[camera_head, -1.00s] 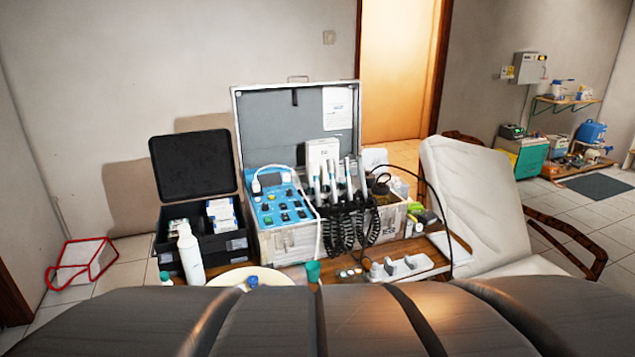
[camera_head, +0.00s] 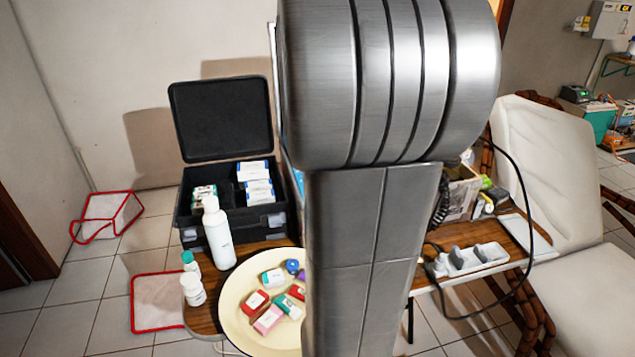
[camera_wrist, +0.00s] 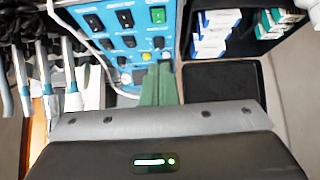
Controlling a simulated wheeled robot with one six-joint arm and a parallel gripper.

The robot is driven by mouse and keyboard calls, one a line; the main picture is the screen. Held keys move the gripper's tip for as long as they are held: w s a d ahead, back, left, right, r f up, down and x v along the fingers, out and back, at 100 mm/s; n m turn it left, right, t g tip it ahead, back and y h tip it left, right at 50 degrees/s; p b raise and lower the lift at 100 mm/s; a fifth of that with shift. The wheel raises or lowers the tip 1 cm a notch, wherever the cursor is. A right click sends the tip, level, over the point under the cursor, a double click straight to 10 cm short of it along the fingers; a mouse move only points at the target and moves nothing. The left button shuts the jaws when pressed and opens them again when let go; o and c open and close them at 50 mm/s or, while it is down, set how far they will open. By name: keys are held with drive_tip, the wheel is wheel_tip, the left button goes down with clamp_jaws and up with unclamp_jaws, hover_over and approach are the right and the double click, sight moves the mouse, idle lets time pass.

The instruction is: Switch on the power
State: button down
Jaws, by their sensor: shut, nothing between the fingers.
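The blue control panel (camera_wrist: 118,45) of the dental unit shows in the wrist view with rows of black rocker switches, a green switch (camera_wrist: 158,15) and a yellow knob (camera_wrist: 146,56). I cannot tell which switch is the power. My gripper (camera_wrist: 157,66) has green fingers, shut and empty. Its tips overlap the panel's lower edge, near the yellow knob and a pale round knob (camera_wrist: 139,76). Whether they touch the panel is not clear. In the head view my arm hides the gripper and nearly all of the panel.
White-and-blue handpieces (camera_wrist: 71,75) and cables stand left of the fingers in the wrist view. An open black case (camera_head: 273,222) with small boxes stands beside the unit. A white bottle (camera_head: 218,235) and a cream plate (camera_head: 237,325) with colored items are on the wooden table.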

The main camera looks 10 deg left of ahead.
drive_tip(key=shift+s, duration=0.1)
drive_tip(key=x, duration=1)
drive_tip(key=shift+f+p, duration=0.1)
drive_tip(key=shift+p, duration=0.2)
wheel_tip(320, 180, down, 2)
drive_tip(key=shift+s+d+f, duration=0.1)
drive_tip(key=shift+f, duration=0.8)
drive_tip(key=shift+s, duration=0.1)
